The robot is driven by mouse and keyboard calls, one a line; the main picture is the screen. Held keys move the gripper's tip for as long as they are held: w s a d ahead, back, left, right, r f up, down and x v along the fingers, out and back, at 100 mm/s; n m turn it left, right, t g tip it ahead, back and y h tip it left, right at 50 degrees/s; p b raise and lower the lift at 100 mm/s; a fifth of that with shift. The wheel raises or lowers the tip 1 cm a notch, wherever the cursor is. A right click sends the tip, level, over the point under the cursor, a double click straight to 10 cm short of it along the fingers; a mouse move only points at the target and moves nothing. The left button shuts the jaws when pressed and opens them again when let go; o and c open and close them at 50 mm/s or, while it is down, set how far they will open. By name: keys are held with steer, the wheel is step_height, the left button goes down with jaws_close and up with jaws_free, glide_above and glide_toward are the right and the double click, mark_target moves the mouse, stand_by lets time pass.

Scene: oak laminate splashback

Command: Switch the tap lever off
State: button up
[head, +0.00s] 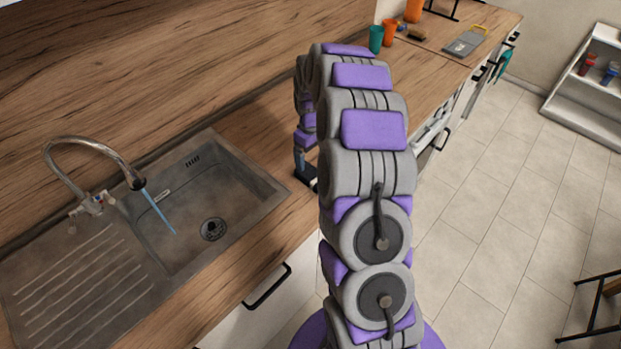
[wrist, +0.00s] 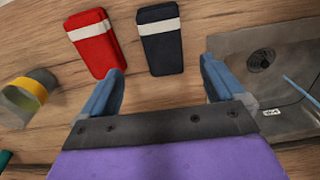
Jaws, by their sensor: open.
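The tap (head: 98,146) stands behind the sink at the left of the head view, with a curved metal spout. A blue stream of water (head: 158,207) runs from the spout into the basin; part of the stream (wrist: 300,88) shows at the right of the wrist view. Small lever handles (head: 92,204) sit at the tap's base; their exact setting is too small to tell. My gripper (wrist: 163,66) is open and empty over the counter, to the right of the sink and well apart from the tap. In the head view my arm partly hides it.
A red container (wrist: 91,45) and a black container (wrist: 160,45) are on the counter under my gripper. A jar with a yellow band (wrist: 28,97) is further left. The sink (head: 255,175) has a drainboard at left. Cups (head: 376,38) stand at the far counter.

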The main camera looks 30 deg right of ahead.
mark_target(311, 173)
steer(key=f, duration=0.4)
steer(key=shift+d+f+b, duration=0.2)
steer(key=shift+f+b, duration=0.15)
steer(key=f, duration=0.2)
steer(key=a+f+b, duration=0.1)
steer(key=f, duration=0.1)
steer(key=shift+s+f, duration=0.1)
steer(key=shift+f, duration=0.05)
steer(key=shift+c, duration=0.4)
steer(key=shift+d, duration=0.15)
steer(key=c, duration=1.1)
steer(key=shift+o, duration=0.2)
steer(key=shift+r, duration=0.6)
step_height(311, 173, up, 3)
steer(key=shift+f+p, duration=0.1)
steer(key=shift+p, duration=0.45)
steer(key=s+a, duration=0.2)
steer(key=s, duration=0.2)
steer(key=s+a+p, duration=0.1)
steer(key=s+a, duration=0.2)
steer(key=s, duration=0.2)
steer(key=s+a+r, duration=0.1)
steer(key=s+a, duration=0.1)
steer(key=s, duration=0.3)
steer(key=shift+s+a+p, duration=0.15)
steer(key=shift+a+p, duration=0.15)
